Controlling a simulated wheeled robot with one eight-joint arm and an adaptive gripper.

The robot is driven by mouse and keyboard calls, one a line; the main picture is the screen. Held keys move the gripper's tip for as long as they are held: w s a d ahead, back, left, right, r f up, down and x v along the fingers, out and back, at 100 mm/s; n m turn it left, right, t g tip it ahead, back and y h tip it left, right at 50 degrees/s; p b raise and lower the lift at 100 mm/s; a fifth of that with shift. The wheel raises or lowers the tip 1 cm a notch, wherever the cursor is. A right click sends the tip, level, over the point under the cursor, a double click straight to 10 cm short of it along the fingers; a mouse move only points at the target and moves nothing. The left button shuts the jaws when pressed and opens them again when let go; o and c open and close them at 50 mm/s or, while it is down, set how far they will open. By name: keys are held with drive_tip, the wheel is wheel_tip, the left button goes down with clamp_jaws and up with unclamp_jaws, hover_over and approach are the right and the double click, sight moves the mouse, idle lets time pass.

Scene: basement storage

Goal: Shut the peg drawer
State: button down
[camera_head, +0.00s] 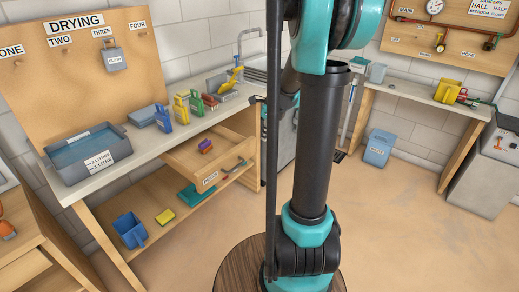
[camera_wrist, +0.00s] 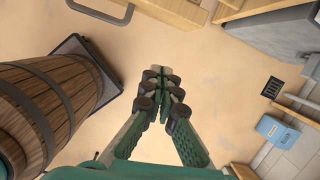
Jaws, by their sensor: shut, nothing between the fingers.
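The peg drawer (camera_head: 183,165) is a pale wooden drawer with a "PEGS" label on its front, under the long counter in the head view. It stands pulled out from the counter. A small purple and red item (camera_head: 206,146) lies inside it, and a grey bar-like handle (camera_head: 235,170) shows at its front. My gripper (camera_wrist: 163,76) is shut and empty in the wrist view, with bare floor beyond it. I cannot make out my gripper in the head view, so its exact distance from the drawer is unclear. My upright arm covers the middle of the head view.
The counter (camera_head: 85,181) holds a grey-blue basin (camera_head: 88,158) and several coloured items. A blue bucket (camera_head: 130,230) and yellow sponge (camera_head: 165,217) sit on the shelf below. A wooden barrel (camera_wrist: 45,110) is at left in the wrist view. Open floor (camera_head: 400,220) lies at right.

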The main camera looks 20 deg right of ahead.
sight(255, 147)
drive_tip(key=shift+m, duration=0.9)
drive_tip(key=shift+w+a+f, duration=0.45)
drive_tip(key=shift+w+f, duration=0.55)
drive_tip(key=shift+f, duration=0.6)
drive_tip(key=shift+w+a+f, duration=0.45)
drive_tip(key=shift+w+f, duration=0.55)
drive_tip(key=shift+f, duration=0.65)
drive_tip(key=shift+w+a+f, duration=0.45)
drive_tip(key=shift+w+f, duration=0.55)
drive_tip(key=shift+f, duration=0.6)
